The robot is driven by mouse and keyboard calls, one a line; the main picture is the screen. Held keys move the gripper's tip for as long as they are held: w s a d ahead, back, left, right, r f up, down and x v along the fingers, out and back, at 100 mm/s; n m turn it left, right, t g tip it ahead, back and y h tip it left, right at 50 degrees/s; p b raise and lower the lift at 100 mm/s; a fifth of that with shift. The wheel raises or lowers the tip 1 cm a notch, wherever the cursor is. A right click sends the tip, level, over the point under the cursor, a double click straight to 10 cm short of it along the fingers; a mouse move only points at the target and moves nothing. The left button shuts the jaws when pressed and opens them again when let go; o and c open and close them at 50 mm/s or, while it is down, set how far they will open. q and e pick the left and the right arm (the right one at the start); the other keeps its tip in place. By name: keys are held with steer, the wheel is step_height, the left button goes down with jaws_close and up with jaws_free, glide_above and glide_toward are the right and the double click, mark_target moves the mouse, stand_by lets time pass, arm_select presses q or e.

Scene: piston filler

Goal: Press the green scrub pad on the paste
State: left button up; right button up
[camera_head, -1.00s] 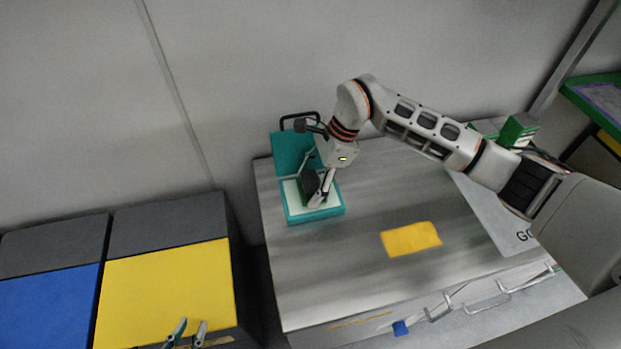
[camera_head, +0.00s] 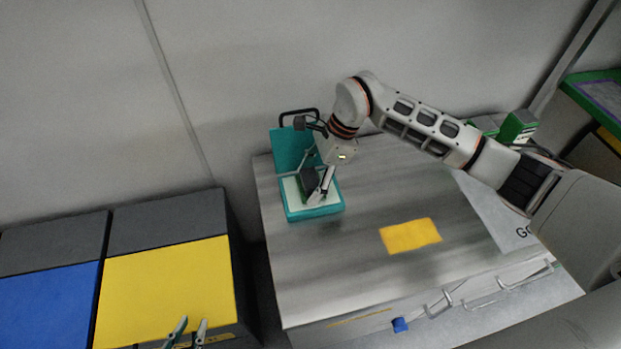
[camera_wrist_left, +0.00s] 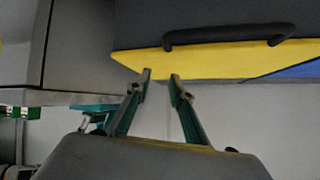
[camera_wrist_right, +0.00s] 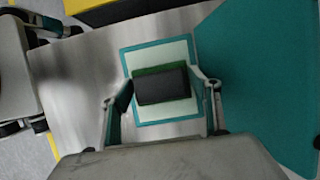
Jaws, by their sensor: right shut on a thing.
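The green scrub pad (camera_wrist_right: 153,70) is a dark grey block with a green underside edge. My right gripper (camera_wrist_right: 168,88) is shut on it from both sides. The pad also shows dark in the head view (camera_head: 308,184), over the open teal case (camera_head: 313,214). The paste (camera_wrist_right: 163,54) appears as a pale, flat rectangle inside the teal rim, beneath the pad. I cannot tell whether the pad's underside touches it, because the contact is hidden. My left gripper (camera_head: 188,328) is open and empty near the yellow-topped cabinet; its parted fingers show in the left wrist view (camera_wrist_left: 160,77).
The case's teal lid (camera_head: 290,148) stands open at the back. A yellow cloth-like sheet (camera_head: 410,236) lies on the metal worktop (camera_head: 345,265). A yellow-topped cabinet (camera_head: 165,285) and a blue-topped one (camera_head: 45,308) stand left. Green-and-white boxes (camera_head: 516,127) stand at the back right.

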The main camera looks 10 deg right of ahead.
mark_target(311, 178)
arm_select(q)
steer(key=shift+s+a+f, duration=0.1)
steer(key=shift+s+f, duration=0.05)
steer(key=shift+f, duration=0.1)
arm_select(e)
steer(key=shift+f, duration=0.3)
arm_select(q)
steer(key=shift+r, duration=0.2)
stand_by(0.8)
arm_select(e)
steer(key=shift+f, duration=0.15)
stand_by(0.6)
steer(key=shift+r+p, duration=0.4)
steer(key=shift+r, duration=0.35)
arm_select(q)
steer(key=w+r+p, duration=0.2)
steer(key=w+r, duration=0.1)
steer(key=r, duration=0.3)
steer(key=shift+r+t+p, duration=0.25)
steer(key=shift+t+p, duration=0.1)
steer(key=shift+t, duration=0.05)
arm_select(e)
steer(key=shift+r, duration=2.85)
arm_select(q)
steer(key=shift+w, duration=0.1)
